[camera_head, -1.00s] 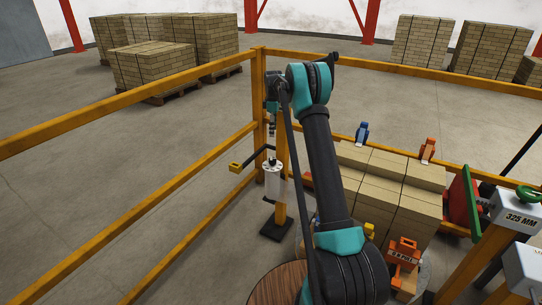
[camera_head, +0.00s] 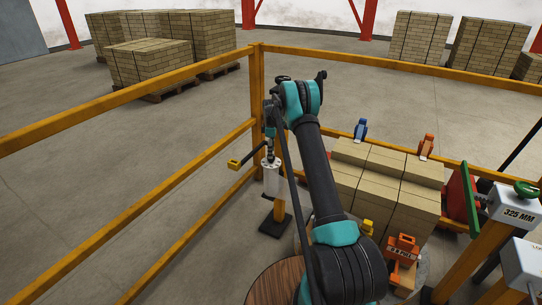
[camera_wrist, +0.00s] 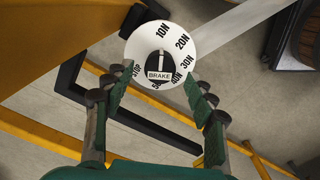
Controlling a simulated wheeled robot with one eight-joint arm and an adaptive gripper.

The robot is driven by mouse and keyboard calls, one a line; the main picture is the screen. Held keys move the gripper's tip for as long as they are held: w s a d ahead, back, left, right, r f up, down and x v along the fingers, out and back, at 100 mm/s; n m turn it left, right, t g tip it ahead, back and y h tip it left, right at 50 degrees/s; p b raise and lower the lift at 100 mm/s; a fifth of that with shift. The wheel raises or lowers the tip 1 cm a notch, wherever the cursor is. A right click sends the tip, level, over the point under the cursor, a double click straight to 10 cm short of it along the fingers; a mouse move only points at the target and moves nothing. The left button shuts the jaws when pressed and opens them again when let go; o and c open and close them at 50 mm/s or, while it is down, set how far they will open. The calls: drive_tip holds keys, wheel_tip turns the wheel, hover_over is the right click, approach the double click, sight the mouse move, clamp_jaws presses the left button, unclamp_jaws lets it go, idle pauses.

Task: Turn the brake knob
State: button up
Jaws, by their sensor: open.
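The gap to the dial is hard to judge. In the head view my gripper (camera_head: 270,153) is small, just above the white cylinder.
Yellow fence rails (camera_head: 130,97) run behind and left of the knob. A black bent bar (camera_wrist: 100,108) shows beside it in the wrist view. A brick stack (camera_head: 385,190) stands right of my arm, with a green-knobbed box (camera_head: 514,205) farther right.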

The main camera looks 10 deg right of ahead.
drive_tip(key=shift+f, duration=1.35)
drive_tip(key=shift+c, duration=0.2)
drive_tip(key=c, duration=1.1)
drive_tip(key=shift+m, duration=0.4)
drive_tip(key=m, duration=0.3)
drive_tip(key=shift+m, duration=2.5)
